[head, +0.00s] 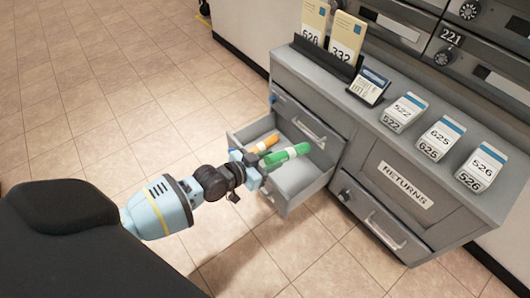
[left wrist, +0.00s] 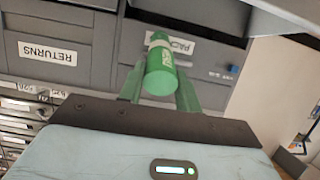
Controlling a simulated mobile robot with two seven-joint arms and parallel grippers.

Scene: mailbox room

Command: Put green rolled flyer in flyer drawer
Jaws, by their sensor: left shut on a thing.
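My left gripper (head: 260,168) is shut on the green rolled flyer (head: 287,155) and holds it above the open drawer (head: 288,198) at the cabinet's left end. The flyer points right, toward the cabinet front. In the left wrist view the green flyer (left wrist: 161,72) stands out between the two fingers, with printing on its side. An orange rolled flyer (head: 264,143) shows just behind the green one, at the drawer; its contact with the drawer floor is hard to tell. My right gripper is in neither view.
The grey cabinet (head: 350,130) carries numbered mail bundles (head: 437,140), a small dark sign (head: 370,85) and upright numbered cards (head: 346,38). A front labelled RETURNS (head: 403,185) is right of the open drawer. The tiled floor (head: 120,110) at left is clear.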

